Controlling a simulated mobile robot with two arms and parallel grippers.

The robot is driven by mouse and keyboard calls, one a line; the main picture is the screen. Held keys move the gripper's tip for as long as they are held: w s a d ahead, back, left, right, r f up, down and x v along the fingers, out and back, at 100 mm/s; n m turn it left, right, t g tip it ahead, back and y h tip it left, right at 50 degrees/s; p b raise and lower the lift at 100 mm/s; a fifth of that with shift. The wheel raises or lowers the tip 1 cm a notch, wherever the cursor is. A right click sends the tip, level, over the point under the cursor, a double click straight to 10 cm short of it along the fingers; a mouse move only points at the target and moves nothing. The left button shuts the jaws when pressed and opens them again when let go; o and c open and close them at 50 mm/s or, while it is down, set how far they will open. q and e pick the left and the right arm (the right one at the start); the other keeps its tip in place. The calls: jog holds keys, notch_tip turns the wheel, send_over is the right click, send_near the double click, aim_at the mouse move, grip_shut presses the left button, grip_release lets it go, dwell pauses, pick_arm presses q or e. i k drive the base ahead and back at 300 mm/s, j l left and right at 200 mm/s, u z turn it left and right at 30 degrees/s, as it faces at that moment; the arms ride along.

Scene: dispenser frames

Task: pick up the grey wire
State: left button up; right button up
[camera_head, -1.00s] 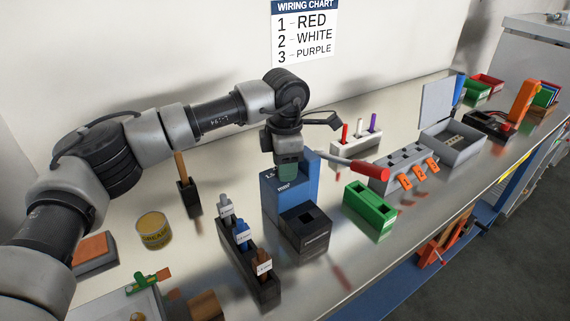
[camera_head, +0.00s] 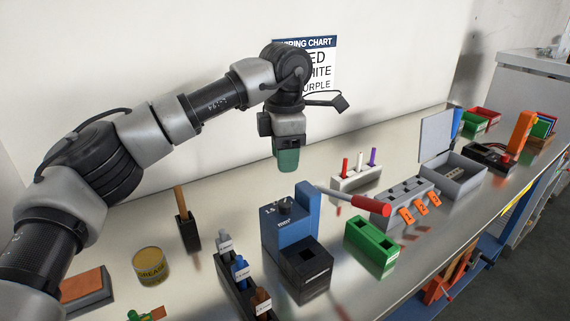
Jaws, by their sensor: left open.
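The grey wire (camera_head: 225,245) appears to be the grey piece with a pale label at the back of a narrow black holder (camera_head: 232,296). A blue piece (camera_head: 240,270) and a brown piece (camera_head: 261,302) stand in the same holder in front of it. My left gripper (camera_head: 286,162), with green at its tip, points down above and behind the blue block (camera_head: 290,225). It is open, nothing shows in it, and it is well apart from the grey wire, to its upper right. My right gripper is not in view.
A red-handled rod (camera_head: 368,205) sticks out right of the blue block. A black socket block (camera_head: 306,270) and green block (camera_head: 372,240) stand nearby. Left are a brown stick in a black stand (camera_head: 188,232) and a yellow grease can (camera_head: 151,266). A white rack (camera_head: 357,178) stands behind.

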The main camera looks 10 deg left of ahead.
aim_at(223, 243)
jog(key=k+l, duration=0.15)
jog(key=k, duration=0.35)
jog(key=k+l, duration=0.15)
jog(key=k, duration=0.35)
jog(key=k+l, duration=0.15)
jog(key=k, duration=0.3)
